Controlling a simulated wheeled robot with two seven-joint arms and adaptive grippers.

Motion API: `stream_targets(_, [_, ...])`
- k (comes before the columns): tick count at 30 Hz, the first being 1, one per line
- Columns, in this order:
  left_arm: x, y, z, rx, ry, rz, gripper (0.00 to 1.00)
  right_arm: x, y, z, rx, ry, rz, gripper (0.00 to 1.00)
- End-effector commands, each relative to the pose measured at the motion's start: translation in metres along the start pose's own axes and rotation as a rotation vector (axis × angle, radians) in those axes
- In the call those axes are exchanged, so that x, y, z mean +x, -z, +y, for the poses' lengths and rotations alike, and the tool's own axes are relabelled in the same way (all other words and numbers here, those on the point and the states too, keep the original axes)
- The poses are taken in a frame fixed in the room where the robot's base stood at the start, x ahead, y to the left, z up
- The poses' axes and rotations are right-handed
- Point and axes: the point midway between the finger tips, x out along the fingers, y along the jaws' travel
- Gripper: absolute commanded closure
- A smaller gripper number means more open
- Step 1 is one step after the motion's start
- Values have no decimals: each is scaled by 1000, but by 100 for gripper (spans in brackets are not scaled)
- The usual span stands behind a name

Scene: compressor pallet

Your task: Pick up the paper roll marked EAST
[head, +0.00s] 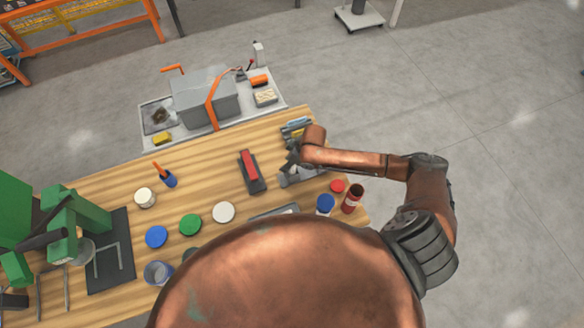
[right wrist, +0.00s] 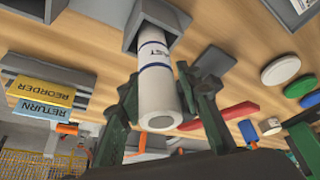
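A white paper roll (right wrist: 155,75) with blue bands stands out of a square grey holder (right wrist: 143,13) in the right wrist view. Dark lettering on its side seems to end in "ST"; the rest is hard to read. The green fingers of my right gripper (right wrist: 159,82) lie on both sides of the roll, close to it. I cannot tell whether they touch it. In the head view my right gripper (head: 291,161) is over the table's right part, beside the grey holder (head: 298,179), and the roll cannot be made out. My left gripper is not in view.
Signs marked REORDER (right wrist: 60,82) and RETURN (right wrist: 42,110) are near the holder. A red-topped block (head: 249,166), coloured discs and jars (head: 325,204) occupy the wooden table (head: 120,180). A green machine (head: 75,210) stands at left. A grey box (head: 203,96) is behind the table.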

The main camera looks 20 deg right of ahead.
Motion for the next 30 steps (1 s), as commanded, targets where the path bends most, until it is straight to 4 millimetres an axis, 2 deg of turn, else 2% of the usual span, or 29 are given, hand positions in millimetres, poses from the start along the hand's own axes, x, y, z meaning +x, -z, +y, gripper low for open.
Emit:
stream_targets(2, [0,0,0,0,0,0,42,0,0,0,0,0,0,75])
stream_targets(13, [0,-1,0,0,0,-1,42,0,0,0,0,0,0,100])
stream_targets(24, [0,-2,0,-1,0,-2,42,-2,1,0,0,0,1,100])
stream_targets(30, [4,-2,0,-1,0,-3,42,-25,11,1,-2,-2,3,100])
